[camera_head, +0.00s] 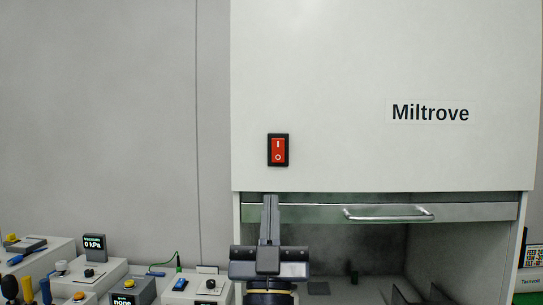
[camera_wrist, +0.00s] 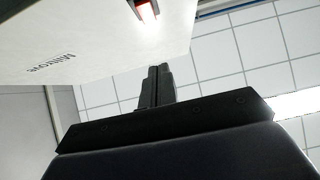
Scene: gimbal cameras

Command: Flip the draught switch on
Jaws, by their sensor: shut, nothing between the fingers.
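The draught switch is a red rocker switch (camera_head: 278,150) in a black frame, marked I at the top and O at the bottom. It sits on the white front panel of a cabinet (camera_head: 340,70) labelled Miltrove. The switch (camera_wrist: 147,10) also shows at the top edge of the wrist view, partly cut off. My gripper (camera_head: 270,200) points upward below the switch in the head view, its fingers together with nothing between them. The closed fingers (camera_wrist: 159,70) also show in the wrist view, apart from the switch. I cannot clearly tell which side of the rocker is pressed.
Under the panel is a sash with a metal handle (camera_head: 390,215) and a dark, partly open cabinet interior. At the lower left stand several small instruments, including a gauge reading 0 kPa (camera_head: 94,245). The wall left of the cabinet is bare.

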